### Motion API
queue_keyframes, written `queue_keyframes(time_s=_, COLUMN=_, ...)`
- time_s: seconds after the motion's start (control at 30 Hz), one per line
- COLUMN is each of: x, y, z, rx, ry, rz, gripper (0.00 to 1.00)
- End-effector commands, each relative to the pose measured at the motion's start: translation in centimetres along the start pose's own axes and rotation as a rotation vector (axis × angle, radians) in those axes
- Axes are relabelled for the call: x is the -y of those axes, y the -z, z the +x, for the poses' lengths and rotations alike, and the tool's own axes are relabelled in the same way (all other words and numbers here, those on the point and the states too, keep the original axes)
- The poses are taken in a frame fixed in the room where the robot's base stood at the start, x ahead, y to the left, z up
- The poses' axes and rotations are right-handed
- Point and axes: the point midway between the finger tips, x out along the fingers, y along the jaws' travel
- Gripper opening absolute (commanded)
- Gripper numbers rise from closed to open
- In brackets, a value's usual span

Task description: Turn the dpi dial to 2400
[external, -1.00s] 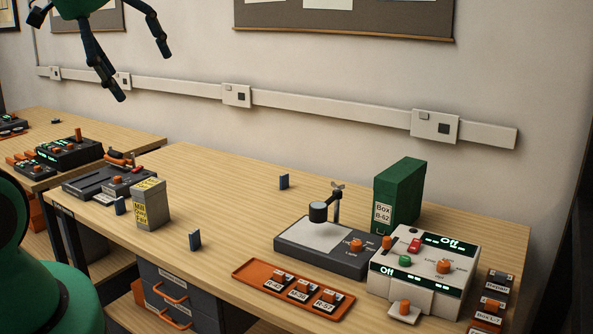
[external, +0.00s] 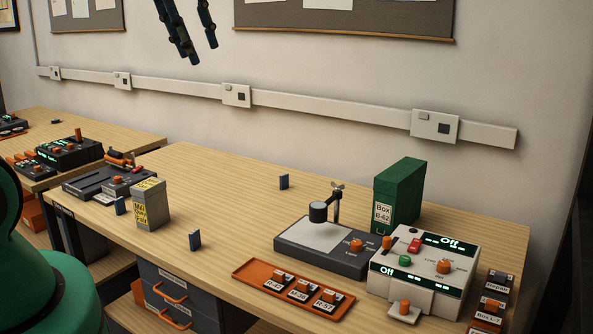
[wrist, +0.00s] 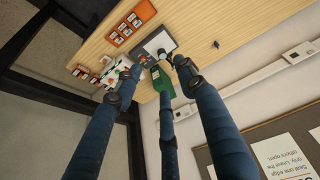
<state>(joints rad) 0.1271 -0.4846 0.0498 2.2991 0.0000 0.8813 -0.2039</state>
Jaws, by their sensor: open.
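A white control box (external: 425,265) stands at the right of the desk, with lit displays reading "Off", an orange dial (external: 443,266) with small markings around it, and red and green buttons. Another orange dial (external: 357,245) sits on the dark grey copy stand (external: 350,262) to its left. I cannot read which dial is for dpi. My gripper (external: 202,52) is open and empty, high above the desk at the top of the external view, far from the dials. In the wrist view its fingers (wrist: 150,82) partly cover the control box and the copy stand.
A green box labelled B-62 (external: 398,195) stands behind the control box. An orange tray (external: 245,270) with labelled pieces lies in front of the copy stand. A grey box (external: 149,205) and small blue pieces stand further left. The desk's middle is mostly clear.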

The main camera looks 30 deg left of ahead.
Motion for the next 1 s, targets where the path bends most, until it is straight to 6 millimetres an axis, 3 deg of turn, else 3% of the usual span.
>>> queue_keyframes(time_s=0.2, x=-3.8, y=4.4, z=1.8, rx=0.052, ry=-0.01, rz=-0.035, gripper=0.4)
queue_keyframes(time_s=0.5, x=-9.6, y=9.2, z=5.5, rx=0.119, ry=-0.012, rz=-0.088, gripper=0.4)
queue_keyframes(time_s=0.8, x=-16.2, y=12.5, z=10.6, rx=0.182, ry=-0.001, rz=-0.138, gripper=0.4)
queue_keyframes(time_s=1.0, x=-20.9, y=13.7, z=14.6, rx=0.223, ry=0.014, rz=-0.17, gripper=0.4)
